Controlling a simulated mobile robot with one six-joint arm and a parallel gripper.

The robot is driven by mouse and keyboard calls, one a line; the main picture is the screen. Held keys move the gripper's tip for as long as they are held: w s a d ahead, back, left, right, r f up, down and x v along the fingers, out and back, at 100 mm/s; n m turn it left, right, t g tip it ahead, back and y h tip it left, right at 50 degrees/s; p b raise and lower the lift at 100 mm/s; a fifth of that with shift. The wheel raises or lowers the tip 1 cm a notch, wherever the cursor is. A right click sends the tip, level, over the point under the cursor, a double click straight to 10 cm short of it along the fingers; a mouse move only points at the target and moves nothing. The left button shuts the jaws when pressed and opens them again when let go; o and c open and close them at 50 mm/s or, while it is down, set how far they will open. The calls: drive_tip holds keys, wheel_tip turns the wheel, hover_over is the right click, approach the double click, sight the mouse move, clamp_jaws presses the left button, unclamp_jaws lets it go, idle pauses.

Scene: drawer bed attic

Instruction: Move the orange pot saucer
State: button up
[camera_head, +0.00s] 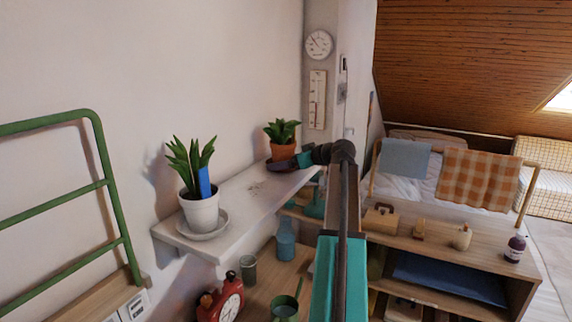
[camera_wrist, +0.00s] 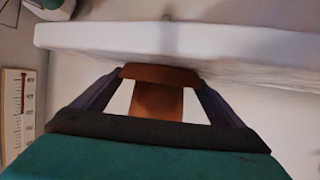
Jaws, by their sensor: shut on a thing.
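The orange pot (camera_head: 283,150) with a green plant stands at the far end of the white wall shelf (camera_head: 250,190). My gripper (camera_head: 281,163) reaches in from the right, low at the pot's base. In the wrist view the orange saucer (camera_wrist: 160,76) lies between my two dark fingertips, which touch its opposite sides, so the gripper is shut on it. The pot body shows there as a narrower orange block (camera_wrist: 157,103) against the saucer. The saucer is close to the shelf (camera_wrist: 180,38); I cannot tell whether it touches. In the head view my fingers mostly hide the saucer.
A white pot (camera_head: 201,213) with a plant stands on a white saucer at the shelf's near end. The shelf between the pots is clear. A thermometer (camera_head: 317,98) hangs on the wall.

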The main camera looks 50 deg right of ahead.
drive_tip(key=o, duration=0.8)
drive_tip(key=shift+s, duration=0.2)
drive_tip(key=b+v, duration=0.3)
drive_tip(key=v, duration=1)
drive_tip(key=shift+s+r, duration=0.2)
drive_tip(key=shift+r, duration=0.1)
